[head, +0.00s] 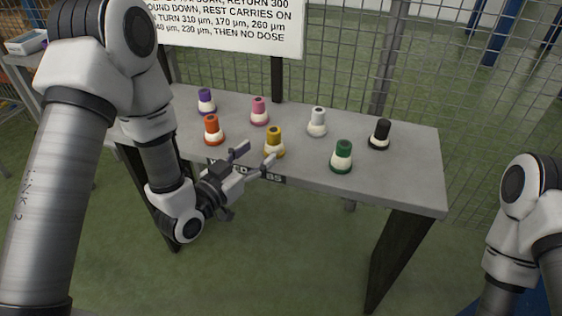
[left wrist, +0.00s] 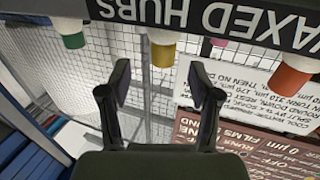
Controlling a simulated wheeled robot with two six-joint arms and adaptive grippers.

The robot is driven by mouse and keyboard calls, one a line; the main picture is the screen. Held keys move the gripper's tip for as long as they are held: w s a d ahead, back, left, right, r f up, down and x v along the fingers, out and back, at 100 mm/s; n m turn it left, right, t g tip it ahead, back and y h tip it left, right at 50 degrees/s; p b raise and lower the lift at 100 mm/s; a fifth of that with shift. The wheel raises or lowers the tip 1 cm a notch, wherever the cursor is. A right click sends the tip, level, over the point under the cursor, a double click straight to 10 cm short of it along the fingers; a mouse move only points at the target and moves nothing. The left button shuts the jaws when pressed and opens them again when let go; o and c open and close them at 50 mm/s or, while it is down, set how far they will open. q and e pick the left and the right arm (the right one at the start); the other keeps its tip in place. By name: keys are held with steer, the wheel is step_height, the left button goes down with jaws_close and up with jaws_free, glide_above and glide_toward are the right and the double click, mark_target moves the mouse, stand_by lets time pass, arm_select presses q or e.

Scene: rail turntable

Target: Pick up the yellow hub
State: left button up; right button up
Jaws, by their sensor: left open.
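In the left wrist view the picture is upside down. There the yellow hub (left wrist: 162,52) shows past the table edge, in line with the gap between the open fingers (left wrist: 160,84). The fingers do not touch it. My right gripper is out of view; only part of my right arm shows.
On the table (head: 408,180) stand an orange hub (head: 212,128) left, a pink hub (head: 259,108) behind, a white hub (head: 318,120) and green hub (head: 342,155) right, plus purple (head: 206,98) and black (head: 381,132) hubs. A sign (head: 230,25) and wire fence stand behind.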

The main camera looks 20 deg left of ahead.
mark_target(269, 140)
arm_select(q)
steer(key=x, duration=0.7)
steer(key=shift+w+r, duration=0.15)
steer(key=shift+w, duration=0.15)
steer(key=shift+a, duration=0.1)
jaws_close()
